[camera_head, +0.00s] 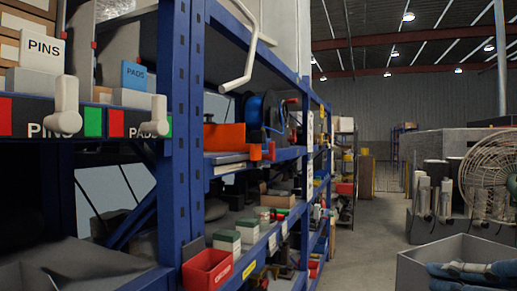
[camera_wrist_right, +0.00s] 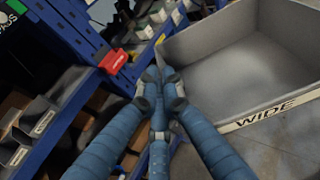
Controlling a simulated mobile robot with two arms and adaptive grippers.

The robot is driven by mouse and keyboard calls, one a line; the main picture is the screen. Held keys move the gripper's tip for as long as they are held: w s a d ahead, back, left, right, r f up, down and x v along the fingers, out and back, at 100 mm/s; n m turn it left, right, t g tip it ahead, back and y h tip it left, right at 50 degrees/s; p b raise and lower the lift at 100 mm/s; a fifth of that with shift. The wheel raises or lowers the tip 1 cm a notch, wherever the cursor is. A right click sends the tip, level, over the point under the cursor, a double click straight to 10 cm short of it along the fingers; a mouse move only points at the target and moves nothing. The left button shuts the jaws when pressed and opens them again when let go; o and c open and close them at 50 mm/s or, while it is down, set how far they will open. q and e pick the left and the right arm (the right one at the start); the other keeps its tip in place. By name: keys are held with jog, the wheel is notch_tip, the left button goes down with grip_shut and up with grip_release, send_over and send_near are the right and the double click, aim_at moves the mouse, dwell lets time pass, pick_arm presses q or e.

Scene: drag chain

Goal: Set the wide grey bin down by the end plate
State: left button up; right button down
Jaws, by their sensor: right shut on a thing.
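The wide grey bin (camera_head: 428,262) is at the lower right of the head view, partly cut off by the frame edge. In the right wrist view the grey bin (camera_wrist_right: 240,55) fills the upper right, and its near wall carries the word WIDE. My right gripper (camera_head: 458,267), with blue fingers, reaches into the bin's outline from the right. In the right wrist view my right gripper (camera_wrist_right: 160,76) is shut on the bin's wall near its left corner. The bin's inside looks empty. I cannot tell which part is the end plate. My left gripper is out of view.
A blue shelf rack (camera_head: 180,150) stands on the left, with a red box (camera_head: 208,270) on its lower shelf. The red box also shows in the right wrist view (camera_wrist_right: 112,61), left of the bin. A fan (camera_head: 490,175) stands at right. The aisle floor (camera_head: 372,240) is clear.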

jog(key=w+a+f+n+g+y, duration=0.2)
jog(key=a+f+n+g+y, duration=0.15)
jog(key=f, duration=0.85)
jog(key=w+a+f+n+g+y, duration=0.2)
jog(key=a+f+n+y, duration=0.15)
jog(key=f, duration=0.85)
jog(key=s+d+f, duration=0.2)
jog(key=s+f, duration=0.1)
jog(key=f, duration=0.6)
jog(key=shift+s+d+f, duration=0.25)
jog(key=shift+d+f, duration=0.05)
jog(key=shift+f, duration=0.1)
